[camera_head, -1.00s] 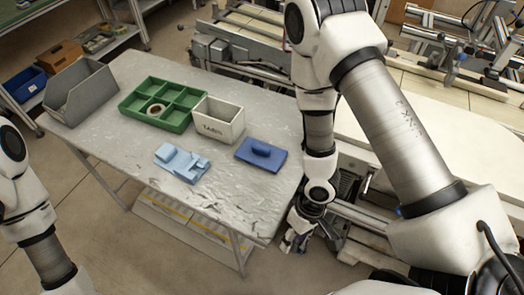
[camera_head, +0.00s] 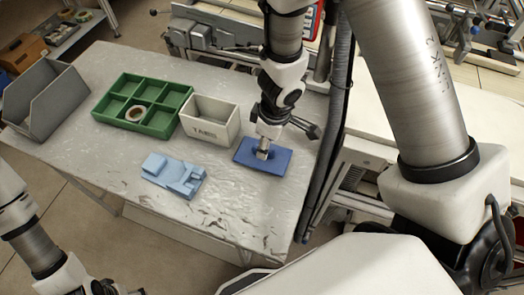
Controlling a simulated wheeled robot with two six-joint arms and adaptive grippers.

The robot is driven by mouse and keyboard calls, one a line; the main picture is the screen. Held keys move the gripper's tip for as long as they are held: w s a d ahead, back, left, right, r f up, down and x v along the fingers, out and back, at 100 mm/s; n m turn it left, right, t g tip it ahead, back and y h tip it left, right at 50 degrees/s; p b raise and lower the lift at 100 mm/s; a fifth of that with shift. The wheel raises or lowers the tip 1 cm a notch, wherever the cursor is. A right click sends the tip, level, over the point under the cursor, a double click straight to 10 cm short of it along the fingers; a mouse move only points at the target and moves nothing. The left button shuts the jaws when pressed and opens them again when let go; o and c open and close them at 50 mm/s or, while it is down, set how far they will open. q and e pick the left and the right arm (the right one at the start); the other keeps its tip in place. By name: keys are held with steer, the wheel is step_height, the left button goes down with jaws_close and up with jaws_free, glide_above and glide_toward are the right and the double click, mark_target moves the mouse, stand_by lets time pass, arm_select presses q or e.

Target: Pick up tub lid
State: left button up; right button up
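The tub lid, a flat blue plate (camera_head: 279,163), lies on the grey table right of the tub. Its raised handle is mostly hidden by my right gripper (camera_head: 262,154). That gripper points down from above, with its fingertips at the handle. I cannot tell whether the fingers are closed on it. The lid looks flat on the table. The open white tub (camera_head: 208,127), marked "TABS", stands left of the lid. My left gripper (camera_head: 118,290) is only partly in view at the bottom edge; its fingers are cut off.
A light blue fixture (camera_head: 172,174) lies in front of the tub. A green divided tray (camera_head: 128,110) holding a tape reel (camera_head: 135,113) stands left of the tub. A grey bin (camera_head: 45,100) is at the table's left end. The table's front left is clear.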

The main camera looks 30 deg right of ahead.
steer(key=f+b, duration=0.1)
steer(key=w+f+b, duration=0.1)
steer(key=f, duration=0.1)
steer(key=f+b, duration=0.1)
steer(key=f, duration=0.1)
steer(key=shift+w+a+f, duration=0.1)
steer(key=shift+w+f, duration=0.05)
steer(key=shift+w, duration=0.3)
steer(key=shift+a+r, duration=0.1)
steer(key=shift+r, duration=0.15)
steer(key=shift+s+r, duration=0.1)
steer(key=shift+s, duration=0.25)
steer(key=c, duration=0.9)
arm_select(q)
steer(key=f, duration=0.4)
steer(key=shift+w, duration=0.35)
arm_select(e)
jaws_close()
arm_select(q)
steer(key=shift+r, duration=0.15)
